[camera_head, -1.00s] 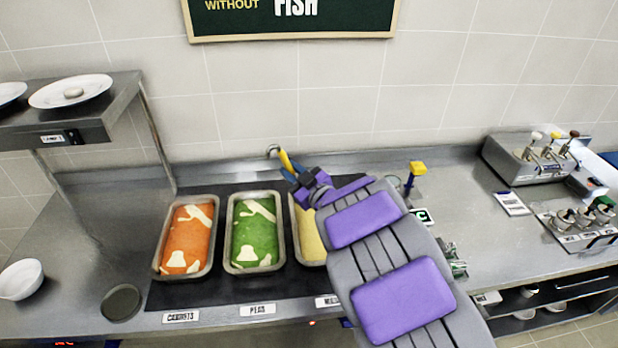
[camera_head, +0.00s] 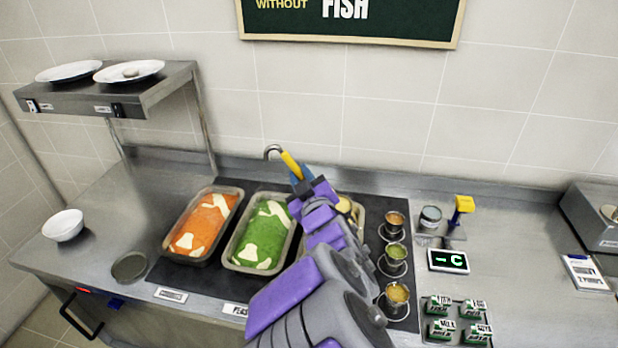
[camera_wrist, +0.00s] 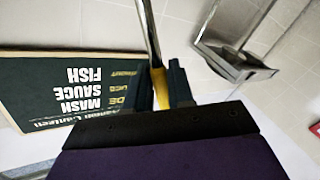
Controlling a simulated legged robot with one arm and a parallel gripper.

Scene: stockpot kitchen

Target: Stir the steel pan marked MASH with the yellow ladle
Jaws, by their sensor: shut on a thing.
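My gripper (camera_head: 300,180) is shut on the yellow handle of the ladle (camera_head: 289,163). The ladle's hooked metal end points up, above the back edge of the counter. In the wrist view the ladle's metal shaft (camera_wrist: 147,30) rises from between my fingers (camera_wrist: 162,88). The third steel pan (camera_head: 352,207), with pale yellow content, is mostly hidden behind my arm; its label is not visible now. My gripper appears over or near this pan, but I cannot tell whether the ladle's lower end is in it.
Pans of orange (camera_head: 199,228) and green (camera_head: 264,236) food stand to the left. Small cups (camera_head: 396,222) line the right, near a digital display (camera_head: 448,260) and green-labelled packs (camera_head: 458,320). A shelf with plates (camera_head: 128,71) stands back left. A white bowl (camera_head: 63,225) sits at left.

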